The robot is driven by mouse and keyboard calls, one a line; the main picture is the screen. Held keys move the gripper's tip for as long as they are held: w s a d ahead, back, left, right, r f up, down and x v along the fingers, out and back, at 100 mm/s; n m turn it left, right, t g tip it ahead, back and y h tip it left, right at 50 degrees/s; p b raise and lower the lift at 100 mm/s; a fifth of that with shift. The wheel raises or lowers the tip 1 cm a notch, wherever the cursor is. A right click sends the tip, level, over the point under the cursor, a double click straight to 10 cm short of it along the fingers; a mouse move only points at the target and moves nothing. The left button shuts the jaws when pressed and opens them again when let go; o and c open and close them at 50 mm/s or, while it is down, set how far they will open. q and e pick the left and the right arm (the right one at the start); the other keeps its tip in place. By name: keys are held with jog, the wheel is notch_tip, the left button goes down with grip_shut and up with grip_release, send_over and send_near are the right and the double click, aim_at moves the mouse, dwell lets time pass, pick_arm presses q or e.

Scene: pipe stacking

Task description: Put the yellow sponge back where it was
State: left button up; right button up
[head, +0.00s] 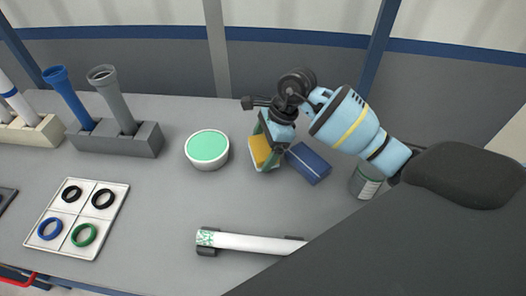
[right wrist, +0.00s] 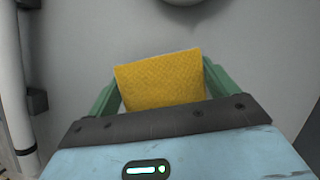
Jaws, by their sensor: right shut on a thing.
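The yellow sponge (head: 261,150) is in my right gripper (head: 266,147), over the middle of the table, between the white tub and the blue box. In the right wrist view the sponge (right wrist: 160,80) sits between the two green fingers of the right gripper (right wrist: 160,85), which are shut on it. I cannot tell whether the sponge touches the table. My left gripper is not in view.
A white tub with a green top (head: 207,148) is left of the sponge, and a blue box (head: 308,163) is right of it. A jar (head: 366,182) stands farther right. A white pipe (head: 250,243) lies on supports in front. A ring tray (head: 104,219) is at left.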

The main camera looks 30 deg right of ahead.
jog(key=shift+f, duration=1.05)
jog(key=shift+f, duration=0.15)
jog(key=o, duration=0.7)
jog(key=shift+r, duration=0.4)
jog(key=v, duration=1.1)
jog(key=shift+d+r, duration=0.25)
jog(key=shift+s+a+f, duration=0.1)
jog(key=shift+s, duration=0.05)
